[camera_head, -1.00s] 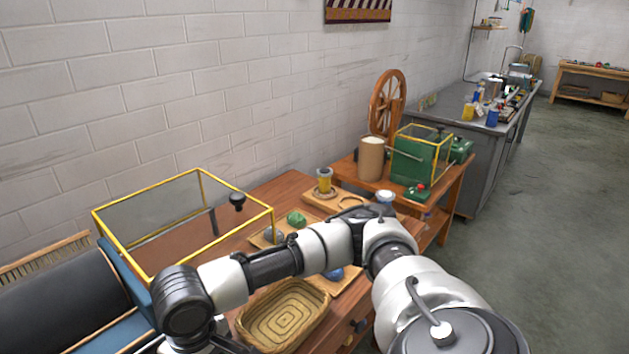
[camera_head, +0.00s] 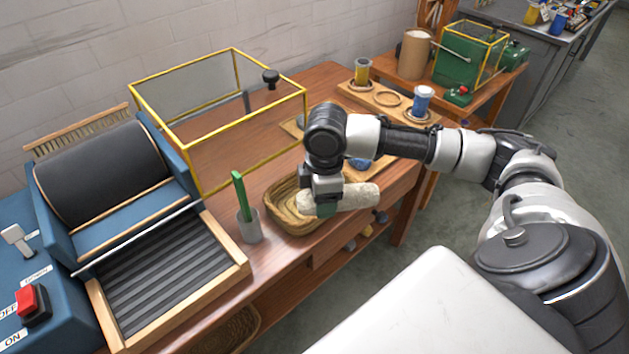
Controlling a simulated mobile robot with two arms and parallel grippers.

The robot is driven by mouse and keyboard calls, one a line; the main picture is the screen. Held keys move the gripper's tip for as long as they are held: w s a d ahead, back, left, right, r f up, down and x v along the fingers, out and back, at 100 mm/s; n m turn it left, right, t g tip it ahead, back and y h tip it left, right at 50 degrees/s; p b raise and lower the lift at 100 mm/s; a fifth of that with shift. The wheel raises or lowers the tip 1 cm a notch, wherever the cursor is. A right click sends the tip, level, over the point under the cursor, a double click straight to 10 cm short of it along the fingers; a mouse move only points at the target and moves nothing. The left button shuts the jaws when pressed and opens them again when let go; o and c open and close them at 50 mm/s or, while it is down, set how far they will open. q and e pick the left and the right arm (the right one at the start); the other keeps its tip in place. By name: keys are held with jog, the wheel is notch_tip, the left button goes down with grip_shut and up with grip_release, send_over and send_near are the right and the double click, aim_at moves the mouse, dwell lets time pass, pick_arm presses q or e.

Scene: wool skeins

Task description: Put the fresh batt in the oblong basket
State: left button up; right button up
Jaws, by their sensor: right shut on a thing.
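The fresh batt, a pale off-white roll (camera_head: 352,198), is in my right gripper (camera_head: 327,208), which is shut on its left part. The roll lies roughly level, pointing right, in front of and partly over the oblong basket. The oblong basket (camera_head: 283,222), woven and tan, stands on the wooden table near its front edge. The gripper and the roll hide its right part. Whether the roll touches the basket I cannot tell. My left gripper is not in view.
A yellow-framed clear box (camera_head: 245,150) stands behind the basket. A grey cup with a green-handled tool (camera_head: 248,226) stands just left of it. The blue carding machine (camera_head: 115,190) with its ribbed tray fills the left. Jars (camera_head: 421,100) stand on a wooden tray at the back right.

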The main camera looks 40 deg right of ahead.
jog(key=d+n, duration=0.6)
jog(key=d, duration=0.1)
jog(key=w+a+f, duration=0.1)
jog(key=w+f, duration=0.1)
jog(key=w, duration=0.1)
jog(key=w+a+f, duration=0.2)
jog(key=w+f, duration=0.1)
jog(key=w, duration=0.1)
jog(key=w+a+f, duration=0.2)
jog(key=w, duration=0.1)
jog(key=shift+w+f, duration=0.35)
jog(key=shift+f, duration=2.05)
jog(key=o, duration=0.4)
jog(key=shift+f, duration=0.15)
jog(key=o, duration=0.5)
